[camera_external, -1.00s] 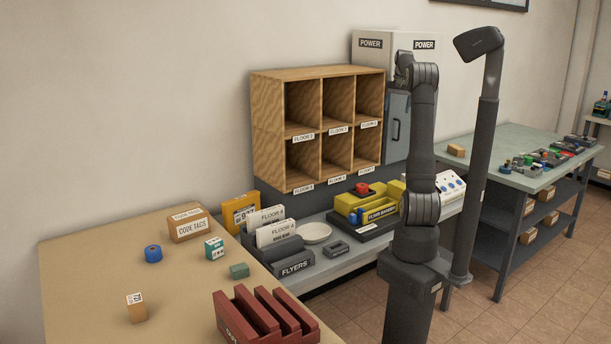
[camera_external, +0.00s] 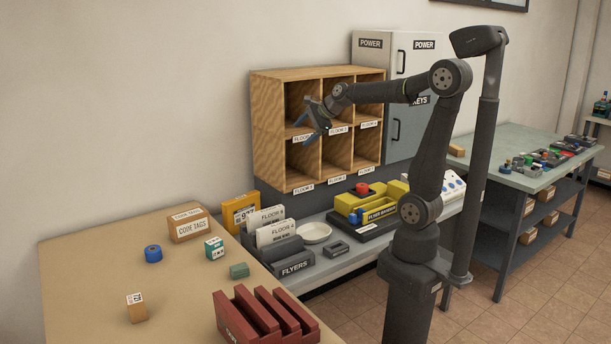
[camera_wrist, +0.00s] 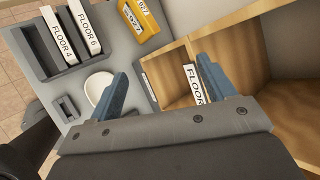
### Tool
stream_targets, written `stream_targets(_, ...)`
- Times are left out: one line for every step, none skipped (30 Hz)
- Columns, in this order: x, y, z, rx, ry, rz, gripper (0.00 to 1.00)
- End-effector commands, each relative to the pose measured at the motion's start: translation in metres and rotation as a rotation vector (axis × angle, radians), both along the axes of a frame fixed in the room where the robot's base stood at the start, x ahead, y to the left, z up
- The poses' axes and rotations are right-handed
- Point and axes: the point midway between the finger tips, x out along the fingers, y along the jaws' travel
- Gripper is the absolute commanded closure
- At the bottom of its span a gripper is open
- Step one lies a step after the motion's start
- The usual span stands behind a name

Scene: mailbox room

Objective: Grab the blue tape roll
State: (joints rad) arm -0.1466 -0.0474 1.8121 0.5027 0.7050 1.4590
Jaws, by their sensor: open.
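The blue tape roll (camera_external: 153,253) lies flat on the tan table at the left in the external view. It does not show in the wrist view. My gripper (camera_external: 305,126) is in the air in front of the wooden pigeonhole shelf, well to the right of the roll and higher than it. Its two blue-grey fingers stand apart with nothing between them. They also show in the wrist view (camera_wrist: 162,82), spread wide over the shelf edge.
On the tan table (camera_external: 85,285) stand a code tags box (camera_external: 190,225), small boxes and a red slotted rack (camera_external: 265,315). The wooden shelf (camera_external: 268,130) is close to my gripper. Floor sleeves (camera_external: 275,230) and a yellow box (camera_external: 240,212) stand between gripper and table.

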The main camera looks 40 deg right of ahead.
Motion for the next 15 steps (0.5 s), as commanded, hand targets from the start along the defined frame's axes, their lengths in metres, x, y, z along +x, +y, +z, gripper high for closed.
stream_targets(0.011,0.024,0.012,-0.043,-0.071,0.072,0.24)
stream_targets(0.018,0.037,0.019,-0.073,-0.112,0.117,0.24)
stream_targets(0.028,0.056,0.026,-0.117,-0.161,0.186,0.24)
stream_targets(0.035,0.072,0.031,-0.154,-0.197,0.246,0.24)
stream_targets(0.042,0.089,0.034,-0.194,-0.228,0.313,0.24)
stream_targets(0.05,0.109,0.035,-0.245,-0.26,0.399,0.24)
stream_targets(0.056,0.124,0.035,-0.282,-0.282,0.462,0.24)
stream_targets(0.06,0.137,0.034,-0.316,-0.3,0.524,0.24)
stream_targets(0.066,0.156,0.033,-0.362,-0.325,0.606,0.24)
stream_targets(0.07,0.169,0.031,-0.393,-0.341,0.668,0.24)
stream_targets(0.073,0.183,0.028,-0.425,-0.359,0.728,0.24)
stream_targets(0.077,0.201,0.024,-0.467,-0.38,0.811,0.24)
stream_targets(0.079,0.215,0.02,-0.496,-0.397,0.873,0.24)
stream_targets(0.082,0.229,0.017,-0.525,-0.415,0.934,0.24)
stream_targets(0.084,0.247,0.012,-0.564,-0.44,1.017,0.24)
